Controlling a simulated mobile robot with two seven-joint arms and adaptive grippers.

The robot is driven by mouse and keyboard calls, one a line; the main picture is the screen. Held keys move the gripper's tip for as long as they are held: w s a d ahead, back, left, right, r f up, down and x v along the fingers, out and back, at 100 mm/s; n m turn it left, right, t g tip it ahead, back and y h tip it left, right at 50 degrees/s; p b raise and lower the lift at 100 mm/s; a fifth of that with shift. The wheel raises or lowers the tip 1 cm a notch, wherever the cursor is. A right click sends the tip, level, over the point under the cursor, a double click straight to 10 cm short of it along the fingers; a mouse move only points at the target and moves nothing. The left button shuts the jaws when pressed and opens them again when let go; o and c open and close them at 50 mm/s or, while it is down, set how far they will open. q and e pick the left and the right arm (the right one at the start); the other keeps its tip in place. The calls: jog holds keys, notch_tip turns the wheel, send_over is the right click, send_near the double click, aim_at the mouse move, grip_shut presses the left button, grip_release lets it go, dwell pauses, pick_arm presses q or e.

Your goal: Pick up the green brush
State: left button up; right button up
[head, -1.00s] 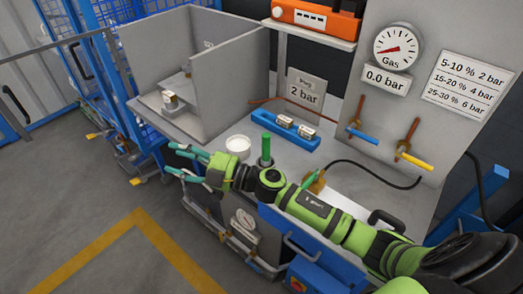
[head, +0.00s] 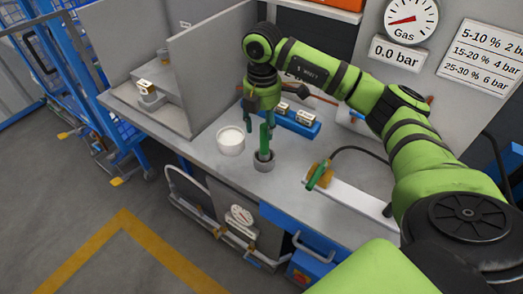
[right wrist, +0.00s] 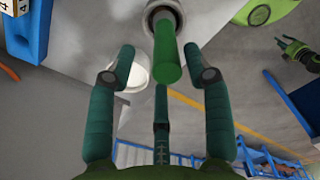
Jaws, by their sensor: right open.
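The green brush (head: 264,137) stands handle up in a small grey round holder (head: 264,161) on the grey worktop; its lower part is hidden in the holder. My right gripper (head: 260,112) points down right above it, fingers open. In the right wrist view the brush (right wrist: 167,62) rises between the open fingers of the right gripper (right wrist: 160,52), with a gap on both sides. My left gripper (right wrist: 294,52) seems to show small at the right of that view; its finger state is unclear. It is not seen in the head view.
A white tub (head: 231,141) stands close left of the holder. A blue rack (head: 297,125) with small labelled blocks lies behind. A brown block with a green handle (head: 318,175) and a black cable lies to the right. Grey partition panels (head: 208,75) stand at the left.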

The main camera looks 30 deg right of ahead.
aim_at(265, 142)
jog(key=shift+s+f+p, duration=0.5)
jog(key=shift+s+f, duration=0.05)
jog(key=shift+f, duration=0.05)
notch_tip(265, 142, down, 5)
jog(key=shift+w+d+f+p, duration=0.1)
jog(key=shift+p, duration=0.85)
grip_shut()
